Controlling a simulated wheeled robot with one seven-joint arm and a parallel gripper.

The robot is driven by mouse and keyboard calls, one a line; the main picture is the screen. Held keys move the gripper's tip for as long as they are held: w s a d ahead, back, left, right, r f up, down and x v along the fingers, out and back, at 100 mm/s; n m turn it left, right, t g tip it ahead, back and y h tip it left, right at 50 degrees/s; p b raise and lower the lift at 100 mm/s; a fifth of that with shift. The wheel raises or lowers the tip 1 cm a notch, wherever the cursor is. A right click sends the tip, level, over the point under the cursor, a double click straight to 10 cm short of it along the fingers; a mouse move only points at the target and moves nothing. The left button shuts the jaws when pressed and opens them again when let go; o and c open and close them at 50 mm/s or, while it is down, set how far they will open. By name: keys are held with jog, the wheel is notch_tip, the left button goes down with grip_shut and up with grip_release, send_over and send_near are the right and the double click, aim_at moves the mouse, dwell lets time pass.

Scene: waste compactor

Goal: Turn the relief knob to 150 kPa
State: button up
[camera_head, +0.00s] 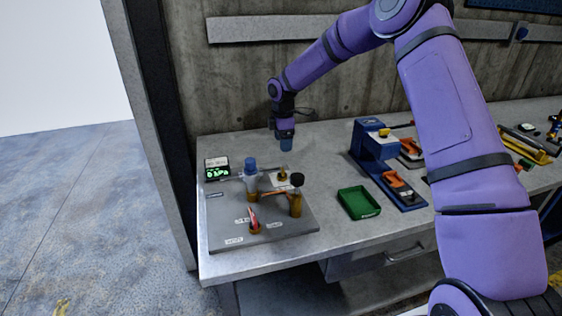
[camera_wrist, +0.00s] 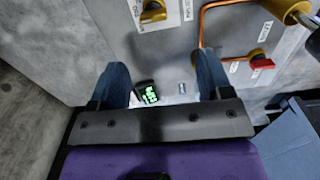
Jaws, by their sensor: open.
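A grey panel (camera_head: 290,236) on the bench carries several brass fittings with small labels too blurred to read. One post has a blue knob (camera_head: 250,163), another a black knob (camera_head: 297,180); I cannot tell which is the relief knob. A red handle (camera_head: 252,217) sits near the front and also shows in the wrist view (camera_wrist: 262,64). A gauge display (camera_head: 217,170) with green digits stands at the back left; its digits are unreadable here. My gripper (camera_head: 286,146) is above the bench behind the panel, apart from the knobs. In the wrist view its blue fingers (camera_wrist: 162,82) are open and empty.
A green tray (camera_head: 358,203) lies right of the panel. A blue press-like fixture (camera_head: 372,140) with orange parts stands farther right. Tools and a yellow tray (camera_head: 527,147) lie at the far right. A concrete wall (camera_head: 240,80) closes off the back.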

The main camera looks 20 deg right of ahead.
aim_at(282, 168)
jog(key=f, duration=0.8)
jog(key=w+f, duration=0.1)
jog(key=f, duration=0.3)
jog(key=shift+r, duration=0.1)
jog(key=c, duration=0.9)
